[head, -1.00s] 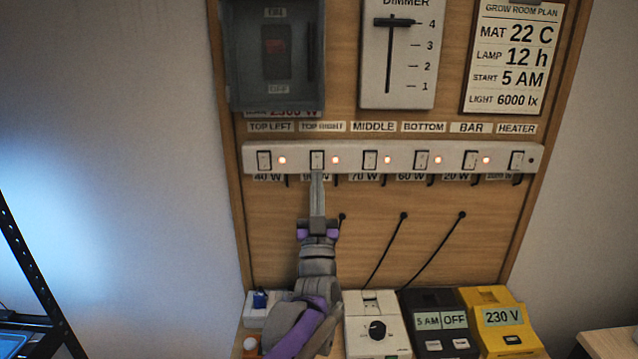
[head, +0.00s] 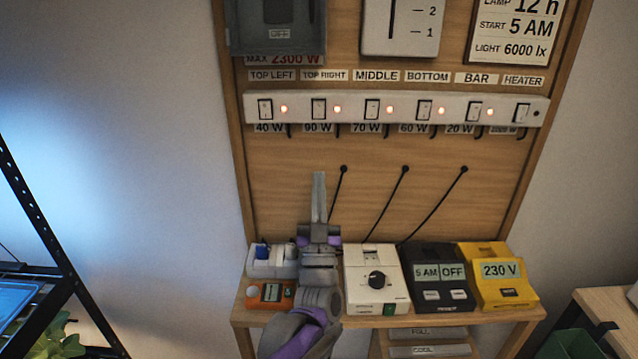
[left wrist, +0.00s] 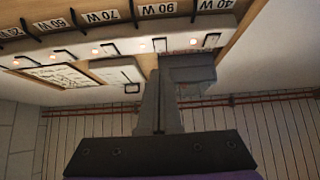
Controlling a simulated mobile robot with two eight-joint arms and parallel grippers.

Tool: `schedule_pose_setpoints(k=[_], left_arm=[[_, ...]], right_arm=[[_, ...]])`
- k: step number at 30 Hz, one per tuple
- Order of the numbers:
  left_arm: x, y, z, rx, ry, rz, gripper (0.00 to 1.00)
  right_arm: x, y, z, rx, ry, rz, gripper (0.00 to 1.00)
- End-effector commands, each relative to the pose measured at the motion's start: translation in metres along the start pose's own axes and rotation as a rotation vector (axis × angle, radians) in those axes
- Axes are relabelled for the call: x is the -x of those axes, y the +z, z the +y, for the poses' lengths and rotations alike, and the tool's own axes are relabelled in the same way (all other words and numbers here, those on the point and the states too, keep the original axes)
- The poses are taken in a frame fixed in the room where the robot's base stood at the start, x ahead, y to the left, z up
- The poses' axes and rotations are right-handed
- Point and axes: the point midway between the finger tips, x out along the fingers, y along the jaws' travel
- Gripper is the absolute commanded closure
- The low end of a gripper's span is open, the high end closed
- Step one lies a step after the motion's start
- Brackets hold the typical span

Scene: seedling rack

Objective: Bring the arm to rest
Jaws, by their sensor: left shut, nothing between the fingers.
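My left gripper (head: 318,196) is shut and empty. In the head view it points up in front of the wooden board (head: 270,190), below the white switch strip (head: 395,108) and apart from it. In the left wrist view its closed fingers (left wrist: 160,108) show with the strip (left wrist: 120,45) beyond them. The strip has a row of rocker switches; the lamps beside all but the heater switch glow orange-red. The heater lamp (head: 536,114) is dark. My right gripper is not in view.
On the shelf stand a white dial box (head: 376,262), a black timer (head: 438,250) reading 5 AM OFF, a yellow 230 V meter (head: 503,290) and an orange device (head: 258,296). Black cables hang on the board. A black rack (head: 62,258) stands left; a wooden table (head: 610,305) stands right.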

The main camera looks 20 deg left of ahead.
Motion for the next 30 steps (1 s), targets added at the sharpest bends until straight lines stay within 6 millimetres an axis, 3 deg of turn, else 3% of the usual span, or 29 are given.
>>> schedule_pose_setpoints(k=[7,11,14,17,21,24,27,30], left_arm=[[0.005,0.005,0.004,0.01,0.06,-0.091,1.0],[0.03,0.021,0.011,0.028,0.184,-0.308,1.0],[0.07,0.039,0.012,0.039,0.28,-0.536,1.0],[0.124,0.055,0.006,0.041,0.35,-0.777,1.0],[0.218,0.07,-0.015,0.027,0.397,-1.127,1.0],[0.289,0.072,-0.038,0.007,0.395,-1.367,1.0],[0.347,0.068,-0.059,-0.016,0.372,-1.56,1.0],[0.389,0.062,-0.076,-0.037,0.345,-1.699,1.0]], right_arm=[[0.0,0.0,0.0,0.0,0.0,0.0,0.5],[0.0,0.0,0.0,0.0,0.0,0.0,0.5],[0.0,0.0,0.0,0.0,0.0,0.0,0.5],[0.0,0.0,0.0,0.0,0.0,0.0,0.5],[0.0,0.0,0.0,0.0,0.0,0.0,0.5],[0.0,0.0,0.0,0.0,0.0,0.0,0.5],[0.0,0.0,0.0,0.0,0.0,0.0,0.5],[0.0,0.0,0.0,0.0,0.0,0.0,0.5]])
